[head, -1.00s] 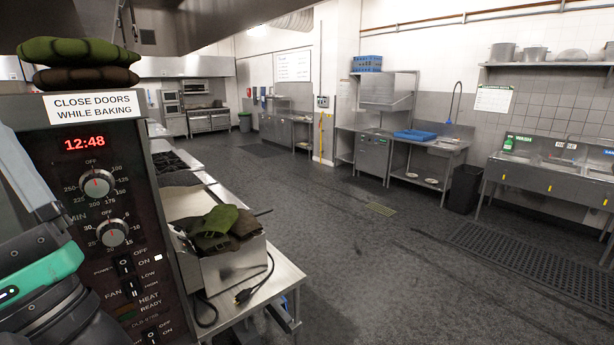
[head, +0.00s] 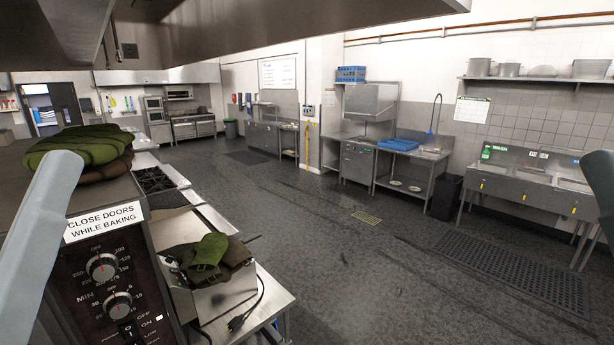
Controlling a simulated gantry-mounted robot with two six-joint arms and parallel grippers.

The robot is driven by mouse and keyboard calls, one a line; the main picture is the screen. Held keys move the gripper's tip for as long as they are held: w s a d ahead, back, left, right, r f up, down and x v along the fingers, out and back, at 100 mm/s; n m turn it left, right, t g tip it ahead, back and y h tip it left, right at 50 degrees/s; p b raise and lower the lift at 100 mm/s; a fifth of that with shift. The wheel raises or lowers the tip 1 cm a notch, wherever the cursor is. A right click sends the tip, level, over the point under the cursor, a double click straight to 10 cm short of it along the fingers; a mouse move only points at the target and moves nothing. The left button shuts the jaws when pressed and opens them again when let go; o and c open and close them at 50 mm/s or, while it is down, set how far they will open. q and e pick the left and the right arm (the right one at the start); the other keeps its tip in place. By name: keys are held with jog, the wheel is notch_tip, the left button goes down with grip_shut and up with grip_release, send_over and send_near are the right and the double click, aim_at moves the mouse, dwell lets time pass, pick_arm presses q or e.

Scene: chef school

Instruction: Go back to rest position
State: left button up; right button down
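No gripper fingers show in the head view. A grey link of my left arm crosses the left side, in front of the oven. A link of my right arm shows at the right edge. The oven (head: 100,240) stands close at the left, with its "CLOSE DOORS WHILE BAKING" label, two dials and switches. Folded green and brown oven mitts (head: 82,148) lie on top of it. What my grippers hold, if anything, is hidden.
A metal table (head: 262,300) beside the oven bears a steel box with green and brown mitts (head: 208,256) and a black cable. A steel hood (head: 310,32) hangs overhead. Sinks (head: 530,175) line the right wall. The dark floor (head: 330,235) in the middle is open.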

pick_arm(q)
notch_tip(320, 180, up, 6)
jog(key=p, duration=0.4)
jog(key=shift+f, duration=0.15)
dwell(1.7)
